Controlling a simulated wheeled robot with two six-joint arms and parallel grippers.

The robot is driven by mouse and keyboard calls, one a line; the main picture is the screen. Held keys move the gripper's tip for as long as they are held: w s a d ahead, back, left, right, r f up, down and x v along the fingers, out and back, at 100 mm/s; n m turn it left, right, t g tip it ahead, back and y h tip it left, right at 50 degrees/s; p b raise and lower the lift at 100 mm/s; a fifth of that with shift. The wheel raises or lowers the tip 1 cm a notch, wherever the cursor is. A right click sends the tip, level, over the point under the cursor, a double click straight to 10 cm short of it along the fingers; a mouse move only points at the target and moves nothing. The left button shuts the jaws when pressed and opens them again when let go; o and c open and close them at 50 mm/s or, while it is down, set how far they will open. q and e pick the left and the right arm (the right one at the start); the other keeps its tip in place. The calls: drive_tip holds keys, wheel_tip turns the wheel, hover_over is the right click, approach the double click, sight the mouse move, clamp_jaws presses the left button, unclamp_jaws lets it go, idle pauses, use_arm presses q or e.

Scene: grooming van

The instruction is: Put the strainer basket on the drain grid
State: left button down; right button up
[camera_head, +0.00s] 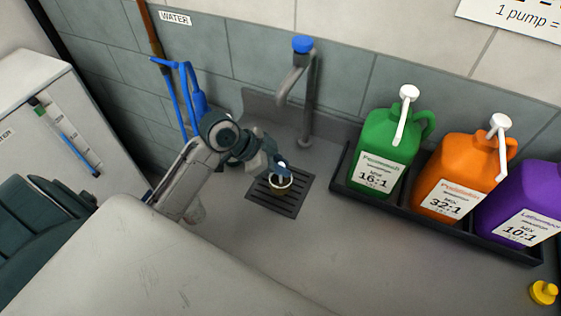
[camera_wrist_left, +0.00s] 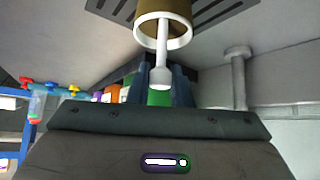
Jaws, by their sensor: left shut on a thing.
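The strainer basket (camera_head: 279,183) is a small round brass-coloured cup with a pale rim and a white central stem. My left gripper (camera_head: 280,167) is shut on it, holding it by the stem. In the left wrist view the basket (camera_wrist_left: 165,15) hangs past the fingertips (camera_wrist_left: 161,85), with its stem between the blue fingers. The drain grid (camera_head: 290,206) is a dark slotted square in the sink floor. The basket appears over the grid; whether it touches cannot be told. A slotted part of the grid (camera_wrist_left: 125,12) also shows in the left wrist view. My right gripper is not in view.
A faucet (camera_head: 306,95) with a blue cap stands behind the grid. Green (camera_head: 378,150), orange (camera_head: 455,175) and purple (camera_head: 525,205) pump jugs stand in a black tray (camera_head: 420,225) at right. A yellow cap-like item (camera_head: 543,292) lies at lower right. The sink floor in front is clear.

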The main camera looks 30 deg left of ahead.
use_arm(q)
drive_tip(key=shift+f, duration=0.15)
drive_tip(key=c, duration=1.3)
unclamp_jaws()
drive_tip(key=shift+b+v, duration=1.05)
drive_tip(key=shift+v, duration=5)
drive_tip(key=shift+w, duration=0.1)
